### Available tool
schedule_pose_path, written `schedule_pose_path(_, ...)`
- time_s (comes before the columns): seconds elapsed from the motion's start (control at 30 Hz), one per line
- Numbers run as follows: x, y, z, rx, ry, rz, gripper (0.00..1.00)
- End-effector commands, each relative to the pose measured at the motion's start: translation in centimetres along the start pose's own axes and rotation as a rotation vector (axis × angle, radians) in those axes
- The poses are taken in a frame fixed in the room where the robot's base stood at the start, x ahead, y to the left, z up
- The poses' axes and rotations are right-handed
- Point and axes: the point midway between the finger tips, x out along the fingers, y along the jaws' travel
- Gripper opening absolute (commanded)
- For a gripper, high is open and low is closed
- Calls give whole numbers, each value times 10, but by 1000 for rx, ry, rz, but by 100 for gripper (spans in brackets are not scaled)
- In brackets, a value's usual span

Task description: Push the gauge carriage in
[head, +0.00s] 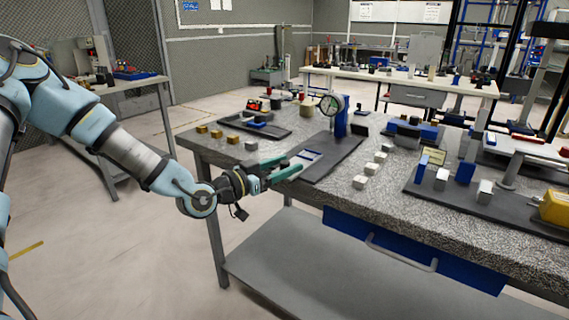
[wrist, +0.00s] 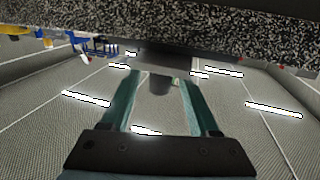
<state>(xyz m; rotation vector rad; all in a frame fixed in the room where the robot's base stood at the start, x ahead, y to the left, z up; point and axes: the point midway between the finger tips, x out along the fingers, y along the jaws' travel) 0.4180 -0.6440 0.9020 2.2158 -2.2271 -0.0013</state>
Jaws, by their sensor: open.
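The gauge (head: 332,105) has a round white dial and sits on a blue upright stand (head: 341,124). The stand is on a dark base plate (head: 335,160) on the speckled bench. A low blue and pale part (head: 308,154) lies on the plate's near left side; I cannot tell for sure that it is the carriage. My gripper (head: 285,168) has green fingers, spread apart, at the bench's left edge close to that part. In the wrist view my gripper (wrist: 162,75) is open, with a dark shape (wrist: 160,84) seen between the fingers; contact cannot be told.
Small pale blocks (head: 360,182) stand right of the plate. Brass-coloured blocks (head: 217,134) and a dark tray (head: 268,130) are to the left and behind. Another dark plate with blue and white blocks (head: 465,172) lies at right. The bench's front edge is below my gripper's right.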

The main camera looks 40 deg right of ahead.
Motion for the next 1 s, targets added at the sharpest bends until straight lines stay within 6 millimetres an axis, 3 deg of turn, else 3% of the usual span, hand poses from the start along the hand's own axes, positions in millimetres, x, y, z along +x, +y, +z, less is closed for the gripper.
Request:
schedule_pose_path(0.23, 1, 0, 0, 0, 0, 0, 61)
schedule_pose_path(0.77, 0, 0, 0, 1, 0, 0, 2)
schedule_pose_path(1.0, 0, 0, 0, 1, 0, 0, 0)
